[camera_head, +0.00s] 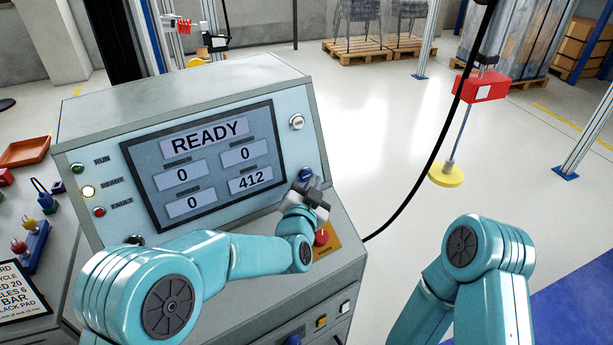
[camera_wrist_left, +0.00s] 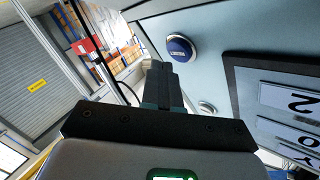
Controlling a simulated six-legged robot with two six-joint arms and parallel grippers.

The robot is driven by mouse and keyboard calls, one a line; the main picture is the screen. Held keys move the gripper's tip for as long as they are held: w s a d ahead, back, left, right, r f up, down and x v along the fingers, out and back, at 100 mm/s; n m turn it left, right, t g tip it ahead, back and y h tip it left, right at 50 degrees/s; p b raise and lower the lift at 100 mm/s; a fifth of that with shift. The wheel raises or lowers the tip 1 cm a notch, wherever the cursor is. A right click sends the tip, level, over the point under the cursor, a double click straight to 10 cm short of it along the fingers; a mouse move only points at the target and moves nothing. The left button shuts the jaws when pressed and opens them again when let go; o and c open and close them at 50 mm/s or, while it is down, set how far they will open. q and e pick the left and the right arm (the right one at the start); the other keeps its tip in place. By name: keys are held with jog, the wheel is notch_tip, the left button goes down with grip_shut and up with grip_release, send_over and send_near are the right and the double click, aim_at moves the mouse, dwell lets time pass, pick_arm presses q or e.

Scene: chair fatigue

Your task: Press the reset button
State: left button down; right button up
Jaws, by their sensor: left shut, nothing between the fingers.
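A blue round button (camera_head: 305,174) in a silver ring is on the right side of the console's sloped front panel, partly hidden behind my left gripper. It shows clearly in the left wrist view (camera_wrist_left: 180,47); its label is too small to read. My left gripper (camera_head: 314,186) is shut and empty, held in front of the panel close to this button. In the left wrist view the shut fingertips (camera_wrist_left: 159,68) point toward the panel, just beside the button; I cannot tell whether they touch. My right gripper is out of view; only its arm shows.
The console screen (camera_head: 205,165) reads READY, with zeros and 412. A red mushroom button (camera_head: 321,237) on an orange plate sits under my left wrist. A silver round switch (camera_head: 297,122) is above. A black cable (camera_head: 432,170) hangs right of the console.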

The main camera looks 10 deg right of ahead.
pick_arm(q)
jog(key=s, duration=0.1)
jog(key=s+d+r, duration=0.1)
jog(key=s, duration=0.1)
jog(key=s+d, duration=0.1)
jog(key=shift+s+r, duration=0.15)
jog(key=shift+s, duration=0.1)
dwell(0.8)
